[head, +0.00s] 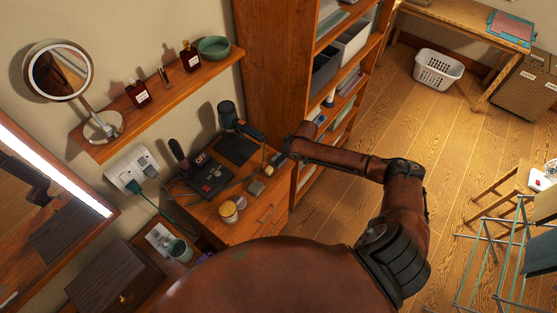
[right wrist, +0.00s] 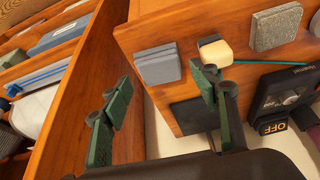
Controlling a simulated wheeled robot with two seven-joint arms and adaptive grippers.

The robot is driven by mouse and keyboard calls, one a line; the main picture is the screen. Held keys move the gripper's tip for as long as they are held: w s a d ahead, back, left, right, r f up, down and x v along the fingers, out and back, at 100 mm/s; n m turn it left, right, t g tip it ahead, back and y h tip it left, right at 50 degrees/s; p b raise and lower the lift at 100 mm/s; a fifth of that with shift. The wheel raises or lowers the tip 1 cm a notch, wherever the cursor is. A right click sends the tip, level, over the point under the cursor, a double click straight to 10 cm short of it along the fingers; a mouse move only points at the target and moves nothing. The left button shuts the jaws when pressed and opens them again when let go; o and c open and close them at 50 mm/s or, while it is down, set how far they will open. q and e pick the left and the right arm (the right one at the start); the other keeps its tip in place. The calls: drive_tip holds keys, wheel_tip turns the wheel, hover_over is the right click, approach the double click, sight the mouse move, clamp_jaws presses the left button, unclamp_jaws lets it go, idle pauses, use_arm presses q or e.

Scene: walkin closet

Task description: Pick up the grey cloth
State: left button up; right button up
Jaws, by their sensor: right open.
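A small grey folded cloth (right wrist: 158,65) with layered edges lies on the wooden dresser top, close to its edge, in the right wrist view. In the head view it seems to be the small grey patch (head: 278,160) beside my right gripper (head: 288,148). In the right wrist view my right gripper (right wrist: 158,88) is open, with one green finger to each side of the line toward the cloth. Nothing is between the fingers, and I cannot tell the exact height above the dresser. My left gripper does not show.
A small yellow and black block (right wrist: 215,50) and a textured grey square (right wrist: 277,28) lie near the cloth. A black device marked OFF (right wrist: 275,125) and a green cable are close. A tall bookshelf (head: 275,60) stands beside the dresser (head: 255,228). The floor to the right is partly clear.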

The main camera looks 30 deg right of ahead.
drive_tip(key=p+x, duration=0.1)
drive_tip(key=x, duration=0.4)
drive_tip(key=shift+w+d+r, duration=0.1)
drive_tip(key=shift+w, duration=0.05)
drive_tip(key=c, duration=0.7)
